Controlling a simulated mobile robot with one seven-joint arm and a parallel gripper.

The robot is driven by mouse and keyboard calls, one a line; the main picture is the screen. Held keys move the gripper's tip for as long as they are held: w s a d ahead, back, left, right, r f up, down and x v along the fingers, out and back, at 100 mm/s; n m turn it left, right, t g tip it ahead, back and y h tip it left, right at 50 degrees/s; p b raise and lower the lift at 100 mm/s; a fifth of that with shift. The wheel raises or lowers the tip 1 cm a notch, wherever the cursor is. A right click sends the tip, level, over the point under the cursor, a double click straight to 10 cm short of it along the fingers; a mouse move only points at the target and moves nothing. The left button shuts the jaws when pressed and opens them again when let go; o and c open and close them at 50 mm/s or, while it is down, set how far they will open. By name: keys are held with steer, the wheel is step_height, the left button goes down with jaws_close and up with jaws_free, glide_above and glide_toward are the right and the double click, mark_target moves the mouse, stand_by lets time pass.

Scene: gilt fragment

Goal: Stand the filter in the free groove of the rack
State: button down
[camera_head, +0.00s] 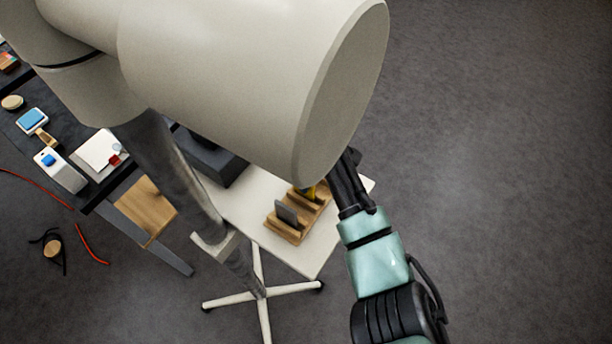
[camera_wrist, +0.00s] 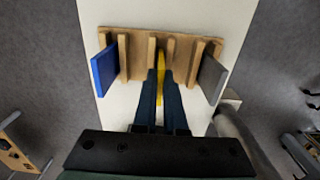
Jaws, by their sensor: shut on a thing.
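The wooden rack (camera_wrist: 137,37) lies across the upper middle of the wrist view. In the head view, the rack (camera_head: 284,232) stands on the white table, partly behind my arm. A thin yellow plate, which I take as the filter (camera_wrist: 161,60), is between my gripper's (camera_wrist: 160,74) dark fingers, which are shut on it. It lines up with the rack's middle groove, between two wooden ridges. I cannot tell whether it rests on the groove floor. A blue plate (camera_wrist: 105,70) stands in the left groove and a grey plate (camera_wrist: 212,77) in the right one.
The white table (camera_head: 312,258) has bare room in front of the rack. A dark box (camera_head: 216,166) sits at its left. A dark bench (camera_head: 75,137) farther left holds a white box and several small items. Open floor lies to the right.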

steer(key=shift+f, duration=0.15)
steer(key=c, duration=1)
jaws_free()
step_height(320, 180, up, 12)
steer(key=shift+r+p, duration=0.2)
steer(key=shift+p, duration=0.45)
